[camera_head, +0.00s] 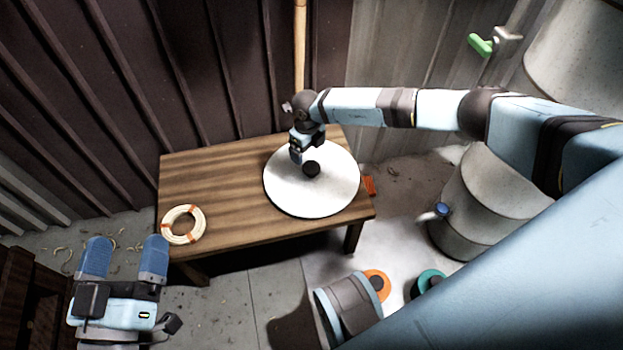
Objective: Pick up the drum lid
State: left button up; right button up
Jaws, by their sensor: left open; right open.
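The drum lid (325,196) is a flat white disc with a dark round knob (311,169) at its middle. It lies on the right part of a wooden table (225,165). My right gripper (297,158) points down over the lid, just up and left of the knob in the picture. It is open; I cannot tell whether it touches the lid. My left gripper (124,258) is at the lower left, in front of the table, open and empty with its two blue fingers apart.
A coil of pale rattan (183,225) with orange ties lies at the table's left front. A grey drum (485,205) with a blue-handled tap stands right of the table. A wooden pole (299,50) leans at the back wall. A green-handled valve (481,45) is at upper right.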

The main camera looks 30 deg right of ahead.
aim_at(311, 167)
notch_tip(311, 167, down, 4)
jog(key=shift+f+b, duration=0.25)
jog(key=shift+b, duration=0.35)
jog(key=f+b, duration=0.1)
jog(key=f, duration=0.2)
jog(key=f+b, duration=0.1)
jog(key=shift+s+d+f+b, duration=0.25)
jog(key=shift+s+d+b, duration=0.05)
jog(key=shift+s+d, duration=0.1)
jog(key=shift+f, duration=0.35)
pick_arm(q)
notch_tip(311, 167, down, 6)
jog(key=g, duration=0.2)
jog(key=shift+d+f+m+g, duration=0.25)
jog(key=shift+d+m+g, duration=0.05)
jog(key=shift+g, duration=0.1)
pick_arm(e)
jog(key=shift+r, duration=0.1)
jog(key=c, duration=1.4)
